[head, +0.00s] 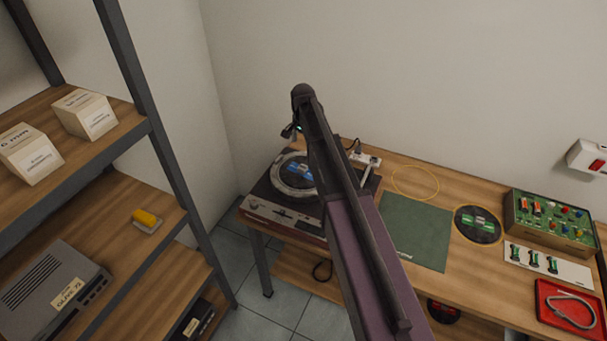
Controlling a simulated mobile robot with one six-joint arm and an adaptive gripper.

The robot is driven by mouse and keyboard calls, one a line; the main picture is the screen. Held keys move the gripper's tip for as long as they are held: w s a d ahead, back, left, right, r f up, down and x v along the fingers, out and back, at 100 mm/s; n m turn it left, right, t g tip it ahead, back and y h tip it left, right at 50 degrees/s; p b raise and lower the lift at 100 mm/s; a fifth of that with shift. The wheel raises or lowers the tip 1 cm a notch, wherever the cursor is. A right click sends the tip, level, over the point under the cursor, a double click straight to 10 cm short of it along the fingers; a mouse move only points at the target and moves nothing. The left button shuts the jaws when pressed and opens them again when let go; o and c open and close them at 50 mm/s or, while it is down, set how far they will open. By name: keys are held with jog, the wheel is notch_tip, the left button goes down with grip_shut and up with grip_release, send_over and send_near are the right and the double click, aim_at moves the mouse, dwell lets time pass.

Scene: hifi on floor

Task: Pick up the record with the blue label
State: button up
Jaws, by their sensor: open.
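The record with the blue label (301,169) lies on the turntable (270,210) at the back left of the workbench. My arm crosses in front of its right side and hides part of it. My gripper (289,131) shows small and dark at the far end of my arm, above and behind the record in the picture. It is open and looks empty. Its fingers are too small to make out clearly, and its height over the turntable cannot be told.
A green-label record (478,224) lies right of a green mat (414,231). An empty yellow ring (415,182) marks the bench behind the mat. A shelf (165,170) rises at left.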

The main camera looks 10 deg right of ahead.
jog(key=b, duration=0.7)
send_over(303, 168)
jog(key=shift+w+f, duration=0.2)
jog(key=shift+f, duration=3.45)
jog(key=shift+f, duration=0.15)
jog(key=shift+f+b, duration=2.45)
grip_shut()
